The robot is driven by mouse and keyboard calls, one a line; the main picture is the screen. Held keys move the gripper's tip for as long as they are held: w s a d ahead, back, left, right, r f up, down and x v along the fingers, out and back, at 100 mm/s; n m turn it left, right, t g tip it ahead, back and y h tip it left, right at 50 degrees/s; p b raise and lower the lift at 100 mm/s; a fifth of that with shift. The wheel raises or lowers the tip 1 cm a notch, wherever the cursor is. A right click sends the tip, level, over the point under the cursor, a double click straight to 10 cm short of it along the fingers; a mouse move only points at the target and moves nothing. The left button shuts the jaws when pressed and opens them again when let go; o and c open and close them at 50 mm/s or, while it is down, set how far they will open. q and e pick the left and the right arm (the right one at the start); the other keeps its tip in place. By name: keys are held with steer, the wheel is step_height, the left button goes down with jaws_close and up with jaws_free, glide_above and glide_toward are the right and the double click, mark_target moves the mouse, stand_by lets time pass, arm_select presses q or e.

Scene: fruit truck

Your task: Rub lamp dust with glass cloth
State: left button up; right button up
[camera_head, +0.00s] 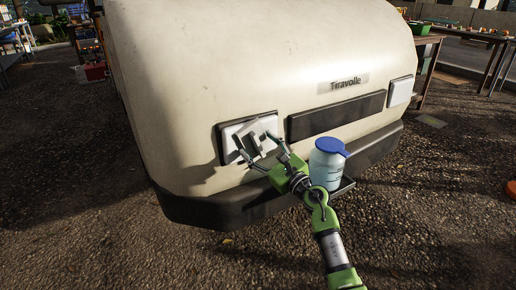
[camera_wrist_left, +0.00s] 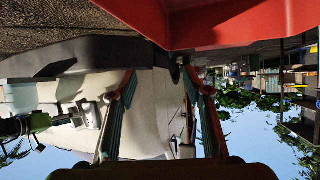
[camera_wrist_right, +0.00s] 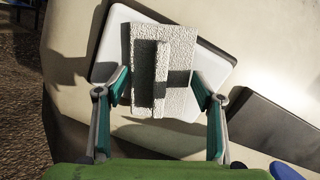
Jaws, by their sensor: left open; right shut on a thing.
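The truck's left lamp (camera_head: 229,145) is a pale square in a dark frame, and it also shows in the right wrist view (camera_wrist_right: 105,45). A light grey, rough-textured cloth block (camera_wrist_right: 182,45) with a raised grip is in front of the lamp; it also shows in the head view (camera_head: 262,126). My right gripper (camera_head: 262,155) is shut on it, with its fingers on either side. The block covers much of the lamp; I cannot tell whether they touch. No dust can be made out. My left gripper (camera_wrist_left: 160,73) is open and empty in its wrist view.
A bottle (camera_head: 326,168) with a blue lid stands on a small ledge at the dark bumper (camera_head: 225,208), close beside my right gripper. A second pale lamp (camera_head: 400,91) is at the right. A large red surface (camera_wrist_left: 245,22) is close to my left gripper. Tables stand behind.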

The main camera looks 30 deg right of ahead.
mark_target(267, 139)
steer(key=shift+d, duration=0.6)
steer(key=shift+w+d+b, duration=0.1)
steer(key=shift+d+b, duration=0.4)
steer(key=shift+d, duration=0.1)
steer(key=shift+d+b, duration=0.3)
steer(key=shift+d, duration=0.25)
steer(key=shift+d+f, duration=0.1)
steer(key=shift+d, duration=0.35)
arm_select(q)
steer(key=w+d+r+t+h+b, duration=0.1)
steer(key=r+t, duration=0.4)
steer(key=r, duration=0.5)
steer(key=d+r+t+h+b, duration=0.1)
steer(key=r+t, duration=0.4)
steer(key=r, duration=0.5)
steer(key=shift+w+d+m+t+h, duration=0.35)
steer(key=shift+d+h, duration=0.15)
steer(key=shift+h, duration=0.3)
arm_select(e)
steer(key=shift+w+d+r, duration=0.1)
steer(key=shift+d, duration=0.7)
steer(key=shift+w+d+r, duration=0.1)
steer(key=shift+d, duration=0.7)
